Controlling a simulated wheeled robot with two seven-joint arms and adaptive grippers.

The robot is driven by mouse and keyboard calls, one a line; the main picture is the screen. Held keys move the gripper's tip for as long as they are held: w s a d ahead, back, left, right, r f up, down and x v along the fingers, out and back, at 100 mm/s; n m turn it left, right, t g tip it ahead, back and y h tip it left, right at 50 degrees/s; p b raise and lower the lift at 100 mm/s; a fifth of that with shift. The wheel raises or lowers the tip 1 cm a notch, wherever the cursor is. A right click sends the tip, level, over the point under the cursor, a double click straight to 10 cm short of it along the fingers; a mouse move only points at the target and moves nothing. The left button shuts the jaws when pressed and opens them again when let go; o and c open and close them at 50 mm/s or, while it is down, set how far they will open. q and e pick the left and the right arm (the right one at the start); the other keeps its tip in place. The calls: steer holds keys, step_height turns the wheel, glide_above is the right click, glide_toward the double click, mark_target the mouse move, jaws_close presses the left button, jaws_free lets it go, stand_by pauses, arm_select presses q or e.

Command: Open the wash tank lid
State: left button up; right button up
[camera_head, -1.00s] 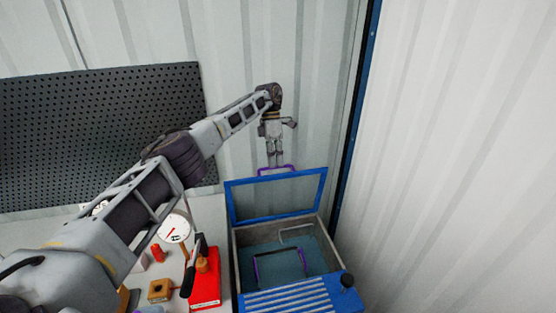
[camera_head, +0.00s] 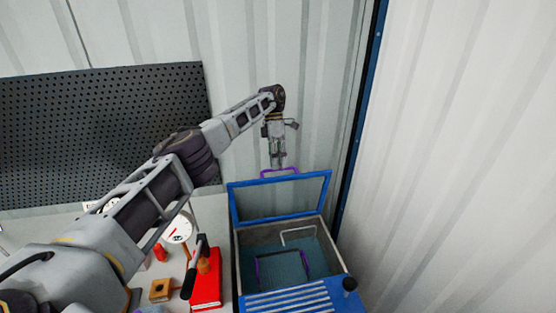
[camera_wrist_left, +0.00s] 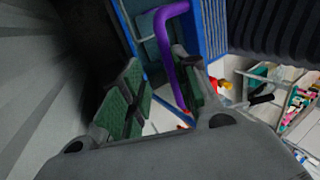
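The wash tank (camera_head: 240,262) is blue and grey, with liquid inside. Its blue-framed lid (camera_head: 281,217) stands raised at the back, above the open tank. A purple handle (camera_head: 279,172) is on the lid's top edge. My left gripper (camera_head: 278,164) is just above this handle, pointing down. In the left wrist view, the green-padded fingers of my left gripper (camera_wrist_left: 163,80) are apart, with the purple handle (camera_wrist_left: 175,55) running between them, closer to the right finger. Whether it touches a finger is unclear. My right gripper is out of view.
Inside the tank is a basket with a purple handle (camera_head: 258,272). A red device with a black lever (camera_head: 206,287), a gauge (camera_head: 177,229) and small parts stand on the bench to the left. A black pegboard (camera_head: 100,135) and corrugated walls close off the back and right.

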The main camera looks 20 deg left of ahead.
arm_select(q)
steer(key=shift+o, duration=0.8)
steer(key=shift+a+f, duration=0.2)
steer(key=shift+f, duration=0.75)
steer(key=shift+r, duration=0.15)
step_height(320, 180, up, 11)
steer(key=shift+d, duration=0.15)
stand_by(0.5)
